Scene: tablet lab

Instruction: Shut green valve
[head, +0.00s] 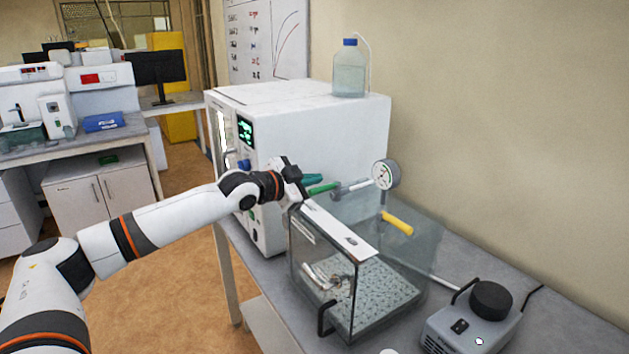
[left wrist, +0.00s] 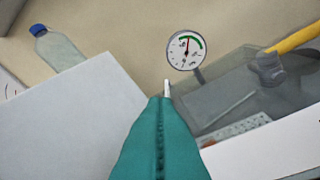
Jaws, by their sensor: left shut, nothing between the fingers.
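The green valve handle (head: 325,188) shows in the head view beside the grey pipe that leads to the gauge, above the clear chamber. My left gripper (head: 315,179), with teal fingers, is shut and empty right at the handle's upper left. I cannot tell whether it touches the handle. In the left wrist view the shut teal fingers (left wrist: 160,103) point toward the pale pipe end (left wrist: 167,87) and hide the green valve. My right gripper is not in view.
A pressure gauge (head: 386,174) stands behind the clear chamber (head: 352,290), with a yellow valve handle (head: 398,223) nearby. A white oven-like box (head: 320,135) carries a blue-capped bottle (head: 349,70). A pump (head: 474,322) sits at the right on the grey bench (head: 570,330).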

